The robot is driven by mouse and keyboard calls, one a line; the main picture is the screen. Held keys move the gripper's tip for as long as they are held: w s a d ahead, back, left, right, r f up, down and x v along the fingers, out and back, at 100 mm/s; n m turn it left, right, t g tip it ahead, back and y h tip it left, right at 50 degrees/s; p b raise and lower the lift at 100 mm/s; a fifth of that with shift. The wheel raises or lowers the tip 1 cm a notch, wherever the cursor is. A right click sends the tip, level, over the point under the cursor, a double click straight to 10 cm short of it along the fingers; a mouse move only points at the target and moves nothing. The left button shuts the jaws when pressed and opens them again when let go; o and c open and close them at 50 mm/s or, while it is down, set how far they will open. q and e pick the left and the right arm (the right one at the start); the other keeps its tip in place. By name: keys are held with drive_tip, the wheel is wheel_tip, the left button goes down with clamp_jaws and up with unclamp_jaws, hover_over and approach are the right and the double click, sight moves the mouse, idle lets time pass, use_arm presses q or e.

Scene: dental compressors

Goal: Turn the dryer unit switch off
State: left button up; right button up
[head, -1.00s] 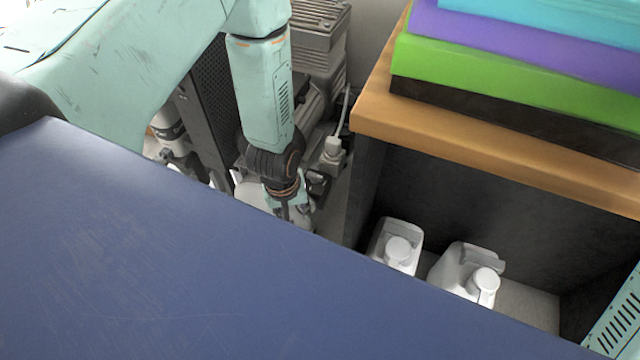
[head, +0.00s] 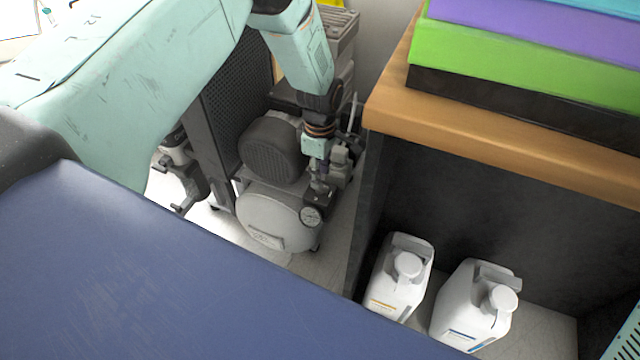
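The compressor with its pale tank (head: 272,218) and dark ribbed motor cover (head: 270,150) stands on the floor beyond the blue surface. A round gauge (head: 311,216) sits at the right end of the tank. My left gripper (head: 319,186) points down at the fittings just above this gauge. Its fingers are small and blend with the fittings, so I cannot tell whether they are open or touching anything. A dark perforated panel (head: 228,115) stands left of the compressor. I cannot make out the dryer switch. My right gripper is out of view.
A wooden-topped cabinet (head: 480,140) stands close to the right of my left arm, with coloured boxes (head: 520,55) on top. Two white jugs (head: 399,280) (head: 470,310) stand in its open bay. The blue padded surface (head: 150,270) fills the lower left.

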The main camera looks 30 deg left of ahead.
use_arm(q)
drive_tip(key=shift+f+b, duration=0.6)
drive_tip(key=shift+f, duration=1.2)
clamp_jaws()
